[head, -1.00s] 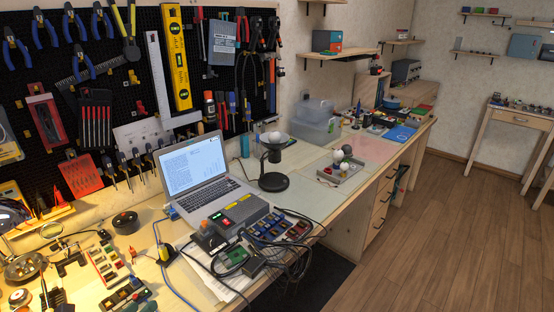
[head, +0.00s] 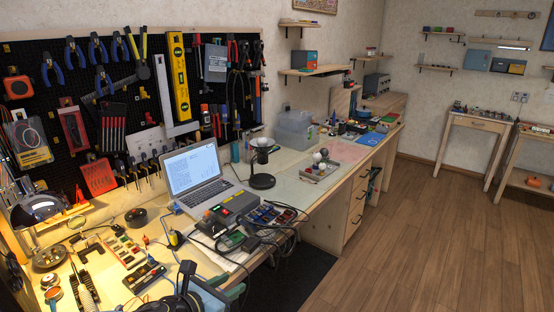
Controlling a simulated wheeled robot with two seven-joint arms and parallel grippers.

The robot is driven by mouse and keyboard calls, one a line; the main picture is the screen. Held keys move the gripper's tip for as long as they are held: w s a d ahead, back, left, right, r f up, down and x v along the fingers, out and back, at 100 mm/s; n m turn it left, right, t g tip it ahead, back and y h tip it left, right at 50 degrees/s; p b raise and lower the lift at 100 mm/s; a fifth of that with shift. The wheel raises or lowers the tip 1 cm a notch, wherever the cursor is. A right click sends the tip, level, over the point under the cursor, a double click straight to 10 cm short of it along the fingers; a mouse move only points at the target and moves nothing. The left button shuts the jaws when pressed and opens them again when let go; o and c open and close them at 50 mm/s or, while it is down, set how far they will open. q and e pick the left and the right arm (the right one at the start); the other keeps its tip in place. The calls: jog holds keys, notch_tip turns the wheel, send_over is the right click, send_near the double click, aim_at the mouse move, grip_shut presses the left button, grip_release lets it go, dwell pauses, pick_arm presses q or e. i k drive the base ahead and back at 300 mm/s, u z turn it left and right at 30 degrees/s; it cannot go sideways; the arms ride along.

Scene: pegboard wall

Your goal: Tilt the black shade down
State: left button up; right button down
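A small black lamp stands on the bench right of the laptop. Its black shade (head: 262,155) tops a short stem on a round black base (head: 262,181). The shade's opening faces upward, and a white bulb (head: 263,142) shows in it. My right gripper is not in view.
A tray with balls (head: 320,170) is right of the lamp. A lit dark desk lamp (head: 38,207) is at far left. Wooden floor is clear at right.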

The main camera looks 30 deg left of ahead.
aim_at(264, 159)
jog(key=u, duration=0.7)
jog(key=i, duration=2.35)
jog(key=z, duration=0.35)
